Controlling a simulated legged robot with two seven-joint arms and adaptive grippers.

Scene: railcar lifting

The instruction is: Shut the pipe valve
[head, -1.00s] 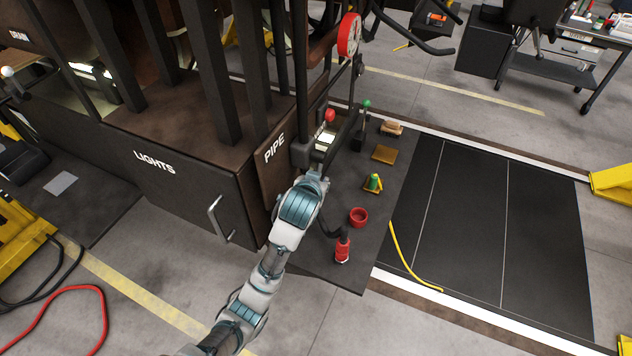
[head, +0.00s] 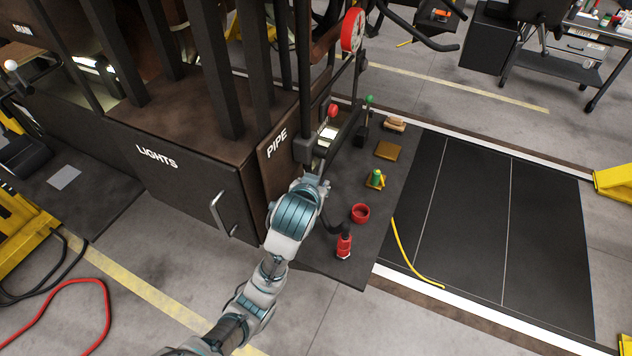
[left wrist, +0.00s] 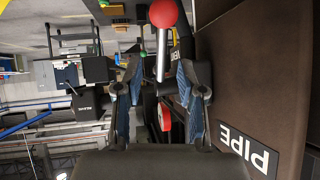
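The pipe valve lever shows as a red ball knob (head: 332,110) beside the white PIPE label on the brown railcar side. In the left wrist view, the red knob (left wrist: 163,13) tops a straight metal rod that runs between my finger tips. My left gripper (left wrist: 160,78) has its two blue-padded fingers spread on either side of the rod, with gaps showing. In the head view, my left arm reaches up from the bottom to just below the knob, and its wrist partly hides the gripper and the lever's base. My right gripper is not in view.
A dark mat right of my arm holds a red bottle-like item (head: 344,246), a red ring (head: 360,213), a green-and-yellow item (head: 375,179) and a brown plate (head: 389,150). A red round gauge or wheel (head: 352,29) stands above. The LIGHTS panel has a metal handle (head: 220,214).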

